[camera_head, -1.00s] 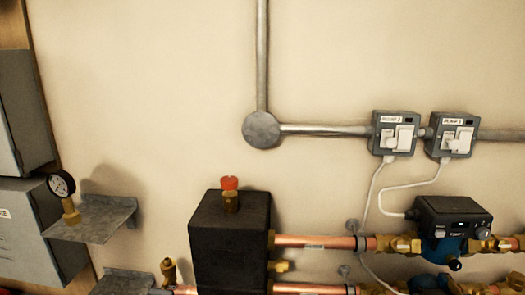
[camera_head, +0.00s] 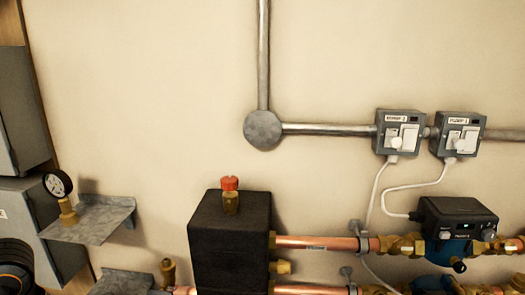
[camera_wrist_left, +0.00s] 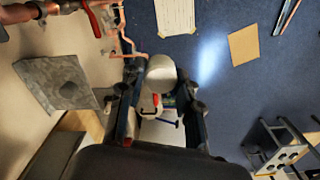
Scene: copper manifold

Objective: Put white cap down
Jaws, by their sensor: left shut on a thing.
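The white cap (camera_wrist_left: 161,70) shows in the left wrist view as a pale rounded piece between the fingertips of my left gripper (camera_wrist_left: 159,84). The gripper is shut on it and holds it in the air, with the floor far beyond. The cap and the left gripper's fingers do not show in the head view. A dark ribbed part of my arm shows at that view's lower left edge. My right gripper is in neither view.
An upper metal shelf (camera_head: 91,222) holds a pressure gauge (camera_head: 62,192); a lower shelf (camera_head: 122,283) is below it. A black box with a red-capped brass fitting (camera_head: 230,197) stands right of them. Copper pipes (camera_head: 315,243) run rightward. A grey plate (camera_wrist_left: 40,85) lies left of the gripper.

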